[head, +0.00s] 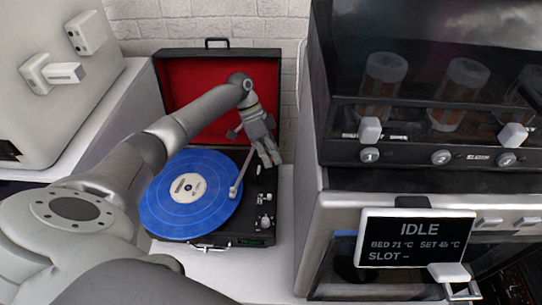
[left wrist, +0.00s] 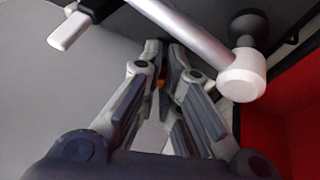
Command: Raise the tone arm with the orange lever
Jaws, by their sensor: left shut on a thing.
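A turntable with a blue record (head: 162,205) stands open on a white surface. Its pale tone arm (head: 243,171) reaches over the outer part of the record; whether the stylus touches it is too small to tell. My left gripper (head: 271,158) points down at the turntable's right side, by the rear of the tone arm. In the left wrist view the tone arm (left wrist: 190,32) crosses above the gripper (left wrist: 163,62). A small orange bit of the lever (left wrist: 160,83) shows between the nearly closed fingers, which are shut on it. The lever is hidden in the head view. My right gripper is not in view.
The turntable's red-lined lid (head: 190,95) stands open behind, against a white brick wall. A machine with an IDLE screen (head: 415,238) stands close on the right. A pale cabinet (head: 60,110) is on the left.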

